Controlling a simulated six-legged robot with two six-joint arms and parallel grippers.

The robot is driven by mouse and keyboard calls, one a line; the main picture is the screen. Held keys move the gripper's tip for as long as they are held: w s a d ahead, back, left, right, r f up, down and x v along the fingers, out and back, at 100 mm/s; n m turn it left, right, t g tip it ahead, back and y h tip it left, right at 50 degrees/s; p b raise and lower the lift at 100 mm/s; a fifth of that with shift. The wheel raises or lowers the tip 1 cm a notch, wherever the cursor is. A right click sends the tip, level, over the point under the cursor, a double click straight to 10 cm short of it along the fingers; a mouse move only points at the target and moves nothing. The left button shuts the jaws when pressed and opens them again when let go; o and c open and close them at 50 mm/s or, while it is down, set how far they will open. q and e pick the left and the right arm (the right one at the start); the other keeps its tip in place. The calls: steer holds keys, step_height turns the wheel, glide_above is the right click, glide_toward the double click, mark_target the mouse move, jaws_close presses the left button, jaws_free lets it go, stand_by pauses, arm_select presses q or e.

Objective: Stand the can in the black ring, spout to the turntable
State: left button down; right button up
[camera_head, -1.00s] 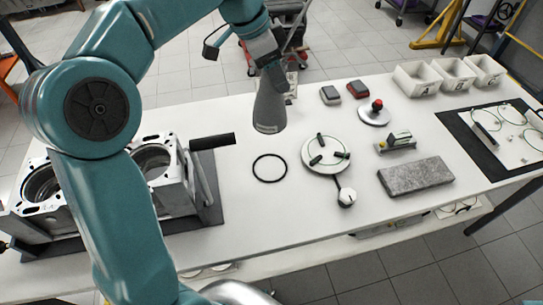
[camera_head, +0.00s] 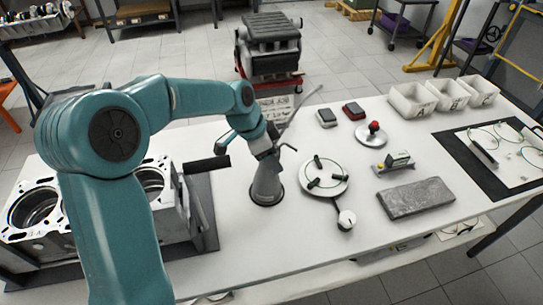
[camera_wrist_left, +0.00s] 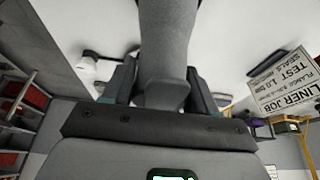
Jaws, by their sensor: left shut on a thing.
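The can (camera_head: 267,183) is a grey cone, upright on the white bench left of the turntable (camera_head: 325,176). Its thin pale spout (camera_head: 303,105) slants up and to the right, on the turntable's side. A dark line of the black ring (camera_head: 267,203) shows at the can's base; the can seems to stand inside it, but the far side is hidden. My left gripper (camera_head: 264,150) is shut on the can's upper part. In the left wrist view the grey can (camera_wrist_left: 165,45) runs between the two dark fingers. My right gripper is not in view.
An engine block (camera_head: 100,205) with a black handle (camera_head: 207,164) stands close on the left. A grey stone block (camera_head: 415,198), a red-knobbed disc (camera_head: 373,134) and white bins (camera_head: 413,100) are on the right. The bench front is clear between engine block and turntable.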

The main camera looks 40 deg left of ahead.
arm_select(q)
steer(key=shift+f, duration=0.15)
steer(key=shift+c, duration=1.6)
jaws_free()
steer(key=shift+s, duration=0.1)
steer(key=shift+r, duration=0.25)
steer(key=v, duration=1.1)
steer(key=shift+s+r, duration=0.15)
steer(key=shift+r, duration=0.15)
